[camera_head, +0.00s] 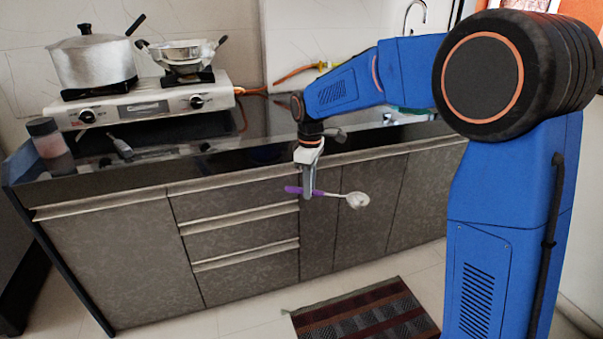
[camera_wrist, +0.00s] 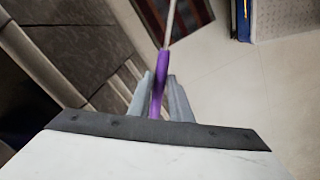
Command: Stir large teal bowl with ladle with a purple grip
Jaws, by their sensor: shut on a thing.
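The ladle has a purple grip (camera_head: 292,190), a thin metal shaft and a silver scoop (camera_head: 357,200) to the right. My gripper (camera_head: 308,192) is shut on the purple grip and holds the ladle in the air, roughly level, in front of the cabinet fronts and below the counter's edge. In the wrist view the purple grip (camera_wrist: 160,75) sits between the two grey fingers of my gripper (camera_wrist: 161,97), with the shaft running up out of frame. I cannot make out the large teal bowl; a small teal-green patch shows behind my arm at the counter's right.
The dark counter (camera_head: 255,135) bears a stove (camera_head: 140,103) with a lidded pot (camera_head: 92,62) and a smaller pan (camera_head: 180,52). A jar (camera_head: 45,138) stands at its left end. A striped mat (camera_head: 365,318) lies on the floor below. The counter's front edge is near my wrist.

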